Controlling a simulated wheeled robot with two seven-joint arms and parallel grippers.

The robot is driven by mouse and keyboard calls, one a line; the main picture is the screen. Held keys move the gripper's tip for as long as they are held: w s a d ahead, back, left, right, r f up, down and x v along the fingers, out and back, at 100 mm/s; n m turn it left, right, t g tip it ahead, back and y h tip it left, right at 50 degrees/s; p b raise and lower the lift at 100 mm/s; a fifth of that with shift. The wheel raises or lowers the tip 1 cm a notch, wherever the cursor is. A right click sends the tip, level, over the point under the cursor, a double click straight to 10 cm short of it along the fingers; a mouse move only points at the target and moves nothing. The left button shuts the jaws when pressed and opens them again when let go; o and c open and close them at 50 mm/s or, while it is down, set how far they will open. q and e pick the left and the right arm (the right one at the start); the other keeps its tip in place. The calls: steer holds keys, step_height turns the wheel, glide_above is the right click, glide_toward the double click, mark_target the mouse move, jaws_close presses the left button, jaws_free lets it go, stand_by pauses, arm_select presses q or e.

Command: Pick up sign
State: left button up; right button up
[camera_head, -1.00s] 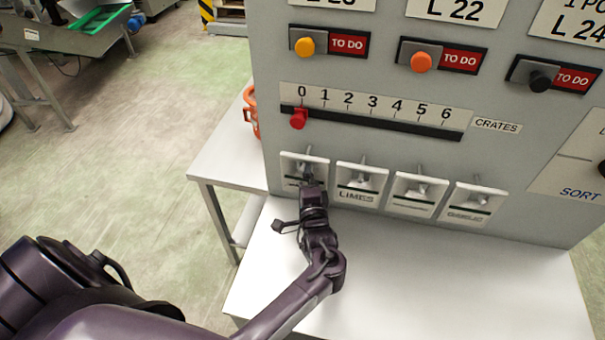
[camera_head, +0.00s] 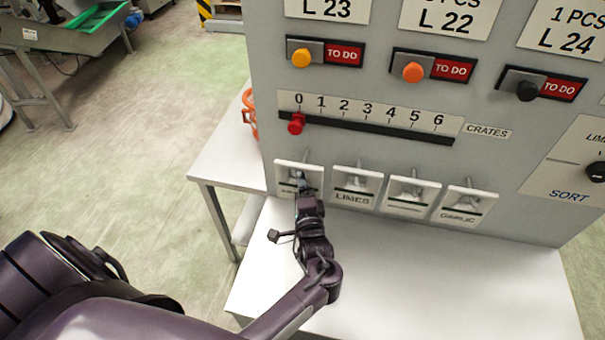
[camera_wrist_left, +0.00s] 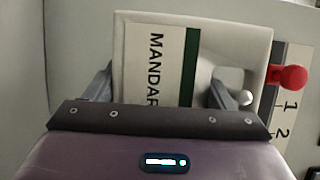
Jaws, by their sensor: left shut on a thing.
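The leftmost white sign (camera_head: 287,172) is at the grey panel, in a row with other signs. In the left wrist view this sign (camera_wrist_left: 155,70) has a dark green stripe and black lettering starting "MANDAR"; the rest is hidden. My left gripper (camera_head: 301,180) is shut on it from the front. My right gripper is not in view.
Signs for limes (camera_head: 352,199) and garlic (camera_head: 458,219), with another between them, hang to the right. A red slider (camera_head: 296,124) sits above at 0. A white table (camera_head: 440,290) below is clear. An orange object (camera_head: 249,112) is at the panel's left side.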

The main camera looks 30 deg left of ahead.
arm_select(q)
steer(key=s+d, duration=0.3)
steer(key=s, duration=0.7)
step_height(320, 180, up, 14)
steer(key=shift+a+p, duration=0.2)
steer(key=shift+p, duration=0.1)
steer(key=o, duration=0.4)
steer(key=c, duration=0.7)
